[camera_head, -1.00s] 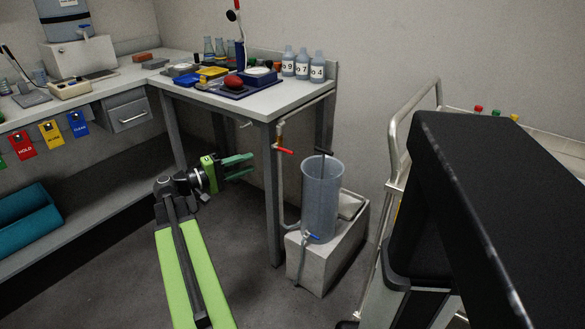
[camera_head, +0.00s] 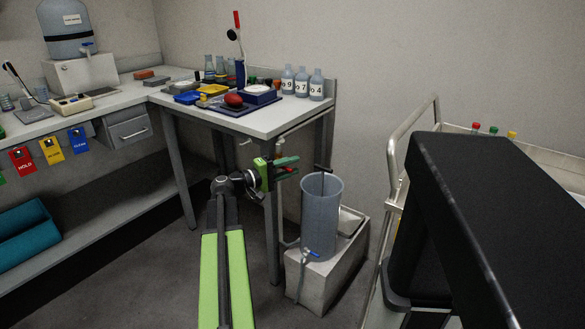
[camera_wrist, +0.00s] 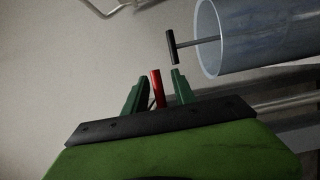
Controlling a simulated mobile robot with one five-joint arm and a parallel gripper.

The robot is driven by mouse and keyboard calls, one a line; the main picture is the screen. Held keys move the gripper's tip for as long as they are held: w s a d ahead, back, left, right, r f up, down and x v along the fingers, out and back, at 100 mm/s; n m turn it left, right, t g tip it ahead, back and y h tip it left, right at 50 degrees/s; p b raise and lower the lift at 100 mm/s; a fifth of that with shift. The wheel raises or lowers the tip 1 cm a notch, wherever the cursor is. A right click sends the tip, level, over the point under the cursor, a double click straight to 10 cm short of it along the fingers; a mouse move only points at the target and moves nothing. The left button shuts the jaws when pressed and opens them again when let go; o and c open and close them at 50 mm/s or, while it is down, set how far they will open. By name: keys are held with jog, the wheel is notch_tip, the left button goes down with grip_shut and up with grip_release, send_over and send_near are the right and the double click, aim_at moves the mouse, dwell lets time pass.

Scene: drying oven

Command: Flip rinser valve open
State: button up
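A translucent blue rinser cylinder (camera_head: 321,220) stands on a grey block, with a dark T-shaped handle in it. A small blue tap (camera_head: 312,253) sits at its base. My gripper (camera_head: 295,165) is at the front corner of the table, left of the cylinder. In the wrist view my gripper (camera_wrist: 157,84) is open, and a red valve lever (camera_wrist: 157,88) stands between its two green fingers. I see a gap between the lever and the right finger; contact with the left finger is unclear. In the head view the fingers largely hide the lever and its pipe.
The grey block (camera_head: 322,284) supports the cylinder beside the table leg. The workbench (camera_head: 270,122) carries bottles, flasks and a blue tray close above my gripper. A trolley rail (camera_head: 392,160) stands to the right. Open floor lies left of my arm.

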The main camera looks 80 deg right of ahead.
jog(key=shift+s+d, duration=0.15)
jog(key=shift+s, duration=0.05)
grip_shut()
dwell(1.3)
